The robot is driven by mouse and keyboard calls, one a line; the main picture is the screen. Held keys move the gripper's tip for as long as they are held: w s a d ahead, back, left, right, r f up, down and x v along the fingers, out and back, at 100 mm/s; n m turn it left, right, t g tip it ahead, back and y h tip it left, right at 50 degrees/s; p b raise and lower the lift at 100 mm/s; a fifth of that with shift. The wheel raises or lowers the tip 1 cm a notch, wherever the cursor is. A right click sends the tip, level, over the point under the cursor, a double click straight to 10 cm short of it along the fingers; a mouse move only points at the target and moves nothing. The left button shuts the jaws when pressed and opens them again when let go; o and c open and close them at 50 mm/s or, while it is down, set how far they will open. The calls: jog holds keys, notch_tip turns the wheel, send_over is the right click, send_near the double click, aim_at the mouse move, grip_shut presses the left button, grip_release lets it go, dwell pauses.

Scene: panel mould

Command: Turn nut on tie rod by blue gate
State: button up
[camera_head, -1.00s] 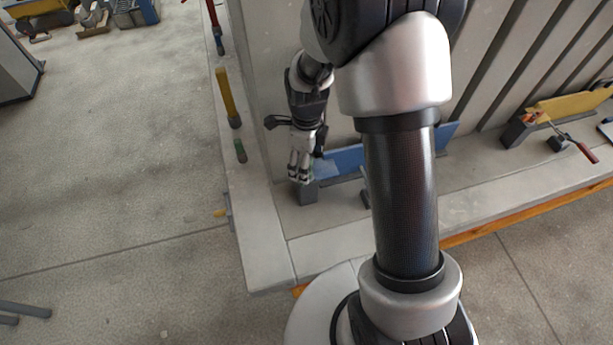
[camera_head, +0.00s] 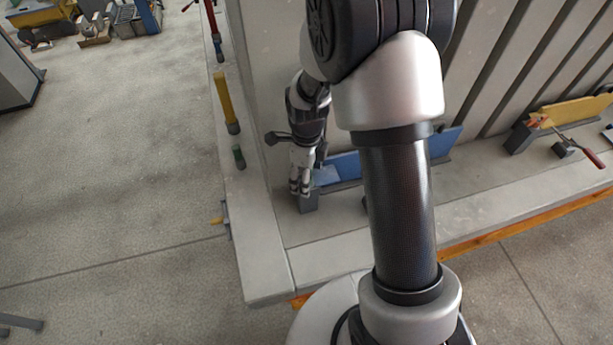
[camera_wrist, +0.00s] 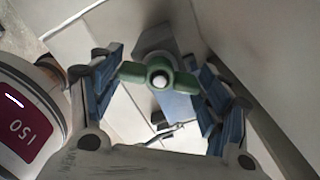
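A green wing nut (camera_wrist: 160,76) shows in the wrist view on the pale round end of a rod (camera_wrist: 160,80). My gripper (camera_wrist: 162,88) has its blue-padded fingers apart, one on each side of the nut. The nut's wings point toward the two fingers; a small gap shows, though contact deeper down cannot be told. In the head view my gripper (camera_head: 300,188) points down beside the left end of the blue gate (camera_head: 347,168), above a grey block (camera_head: 308,204). The nut is not discernible in the head view.
The concrete mould ledge (camera_head: 262,250) runs around the ribbed panel wall. A yellow gate (camera_head: 575,112) and a red-handled clamp (camera_head: 592,157) lie to the right. The left floor is largely clear.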

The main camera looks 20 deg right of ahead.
jog(key=c, duration=0.5)
jog(key=shift+m, duration=1.7)
